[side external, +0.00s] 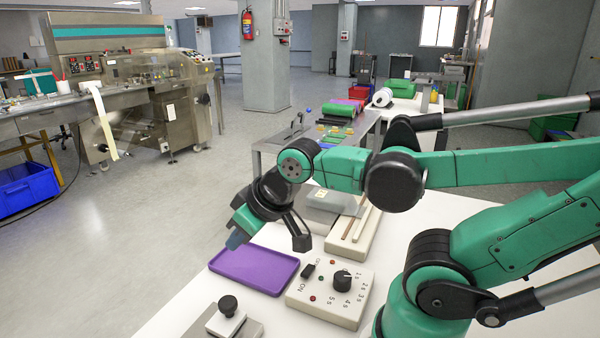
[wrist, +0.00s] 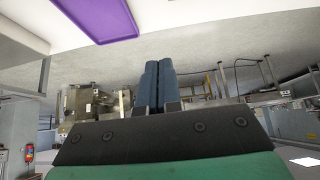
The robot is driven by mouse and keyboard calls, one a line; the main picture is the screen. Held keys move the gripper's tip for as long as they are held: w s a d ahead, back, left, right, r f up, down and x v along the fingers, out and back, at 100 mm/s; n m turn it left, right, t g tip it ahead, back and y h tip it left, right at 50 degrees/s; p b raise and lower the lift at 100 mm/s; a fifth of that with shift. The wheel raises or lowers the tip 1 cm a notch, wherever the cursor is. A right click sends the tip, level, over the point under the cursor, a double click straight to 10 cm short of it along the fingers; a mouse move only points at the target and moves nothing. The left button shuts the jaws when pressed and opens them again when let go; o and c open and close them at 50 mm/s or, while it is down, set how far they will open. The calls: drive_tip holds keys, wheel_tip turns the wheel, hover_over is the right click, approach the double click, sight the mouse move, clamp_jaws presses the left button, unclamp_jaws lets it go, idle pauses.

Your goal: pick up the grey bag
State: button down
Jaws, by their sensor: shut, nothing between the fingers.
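My gripper (side external: 237,240) hangs above the far left edge of the purple tray, with its blue-grey fingers angled down. In the wrist view my gripper (wrist: 157,85) has both fingers together with nothing between them. I cannot pick out a grey bag for certain.
The empty-looking purple tray (side external: 253,271) lies on the white table (side external: 180,318) and also shows in the wrist view (wrist: 100,18). A control box (side external: 330,294) with a black knob stands right of it. A black-knobbed device (side external: 228,307) is in front. Open floor lies left.

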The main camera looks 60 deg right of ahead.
unclamp_jaws()
drive_tip(key=m+g, duration=0.7)
drive_tip(key=m, duration=2.9)
hover_over(315, 192)
wheel_tip(315, 192, down, 4)
drive_tip(key=shift+w+r, duration=0.1)
drive_tip(key=shift+d+f, duration=0.1)
drive_tip(key=shift+f, duration=2.75)
